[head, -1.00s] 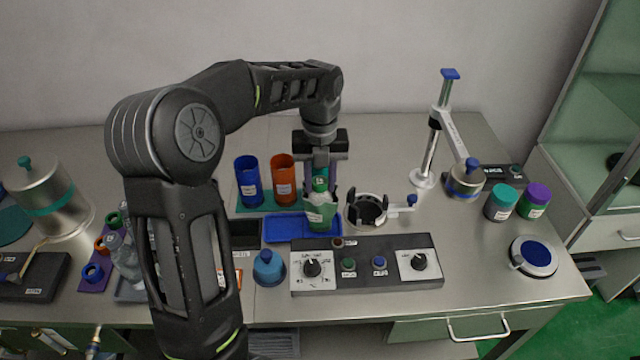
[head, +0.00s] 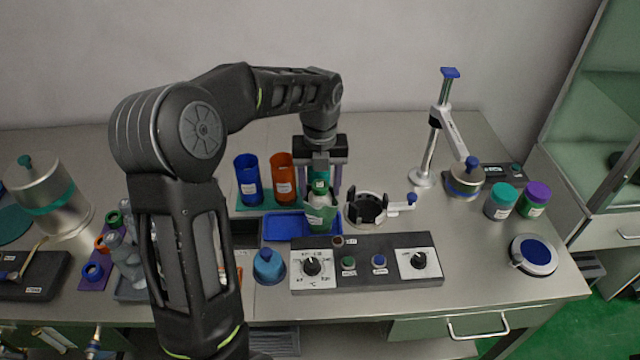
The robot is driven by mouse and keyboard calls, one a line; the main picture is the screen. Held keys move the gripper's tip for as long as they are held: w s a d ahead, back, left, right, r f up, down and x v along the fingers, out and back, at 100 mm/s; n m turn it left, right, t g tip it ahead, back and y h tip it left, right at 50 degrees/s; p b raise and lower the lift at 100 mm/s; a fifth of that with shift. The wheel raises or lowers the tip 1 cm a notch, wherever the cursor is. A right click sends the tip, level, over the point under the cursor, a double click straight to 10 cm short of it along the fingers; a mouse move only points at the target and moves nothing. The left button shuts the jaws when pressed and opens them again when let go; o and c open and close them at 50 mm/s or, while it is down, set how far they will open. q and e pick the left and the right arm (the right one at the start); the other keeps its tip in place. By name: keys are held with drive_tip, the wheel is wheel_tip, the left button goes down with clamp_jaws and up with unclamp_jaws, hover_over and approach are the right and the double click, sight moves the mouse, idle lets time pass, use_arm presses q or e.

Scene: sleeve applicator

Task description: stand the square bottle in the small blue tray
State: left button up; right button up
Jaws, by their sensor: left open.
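The square bottle (head: 320,216), green and white with a green cap, stands upright at the right part of the small blue tray (head: 280,234). A pale green flared piece surrounds its body. My left gripper (head: 323,188) points straight down over the bottle. Its two fingers are open, one on each side of the bottle's top, and I cannot see whether either touches it. My right gripper is not in view.
Blue (head: 248,180) and orange (head: 284,180) cups stand behind the tray. A black ring holder (head: 367,207) is close on the right. The control panel (head: 366,263) and a blue squat bottle (head: 269,267) are in front.

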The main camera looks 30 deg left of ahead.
use_arm(q)
wheel_tip(320, 180, up, 8)
drive_tip(key=shift+w+r, duration=0.1)
drive_tip(key=shift+r, duration=0.1)
wheel_tip(320, 180, up, 4)
drive_tip(key=shift+p, duration=0.95)
